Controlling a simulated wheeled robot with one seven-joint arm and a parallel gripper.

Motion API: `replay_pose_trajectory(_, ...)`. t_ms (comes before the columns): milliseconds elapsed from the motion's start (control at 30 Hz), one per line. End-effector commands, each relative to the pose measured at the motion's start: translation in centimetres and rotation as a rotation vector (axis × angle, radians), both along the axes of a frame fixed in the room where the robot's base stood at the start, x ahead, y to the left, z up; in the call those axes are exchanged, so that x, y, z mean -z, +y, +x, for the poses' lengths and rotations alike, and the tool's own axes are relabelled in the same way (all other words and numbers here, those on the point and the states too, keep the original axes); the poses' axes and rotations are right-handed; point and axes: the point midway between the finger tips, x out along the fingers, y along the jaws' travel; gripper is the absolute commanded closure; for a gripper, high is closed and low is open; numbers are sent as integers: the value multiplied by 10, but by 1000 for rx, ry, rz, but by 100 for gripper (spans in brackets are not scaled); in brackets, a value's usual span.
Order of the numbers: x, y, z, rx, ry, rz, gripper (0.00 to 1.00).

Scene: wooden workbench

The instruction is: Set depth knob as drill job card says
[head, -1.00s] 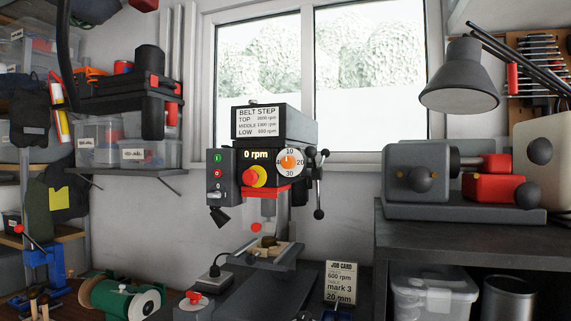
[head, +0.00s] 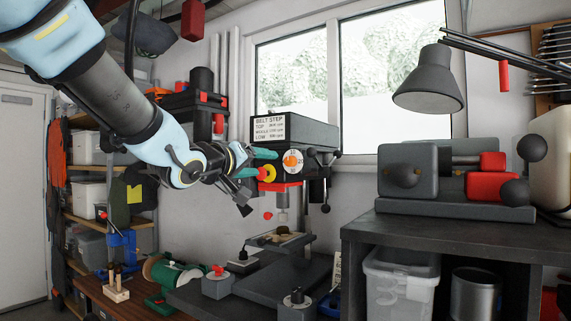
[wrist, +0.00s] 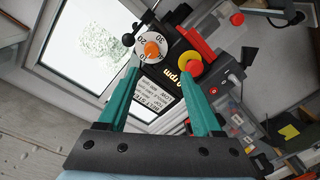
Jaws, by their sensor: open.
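The drill press carries an orange depth knob (head: 292,161) on a white dial numbered in tens. The knob and dial (wrist: 152,49) also show in the wrist view; which number the knob points at is too small to tell. My gripper (head: 268,162) is open and empty, just left of the dial in the head view. In the wrist view its teal fingers (wrist: 164,61) spread on either side, with the knob between and beyond the tips. The job card (head: 336,270) is nearly edge-on now; a second ago it read 600 rpm, mark 3, 20 mm.
A yellow and red emergency stop (wrist: 189,65) sits close beside the dial. A lever handle (head: 325,195) sticks out on the drill's right. A lamp (head: 430,80) and a grey machine (head: 460,175) stand right. A green grinder (head: 172,275) is at lower left.

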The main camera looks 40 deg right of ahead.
Motion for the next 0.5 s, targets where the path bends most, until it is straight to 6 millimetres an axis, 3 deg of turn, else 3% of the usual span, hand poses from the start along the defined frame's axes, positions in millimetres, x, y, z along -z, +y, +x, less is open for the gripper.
replay_pose_trajectory(167, -9, -15, -9, 33, 5, -28, 33)
replay_pose_trajectory(500, -10, -70, 10, 30, 6, -24, 33)
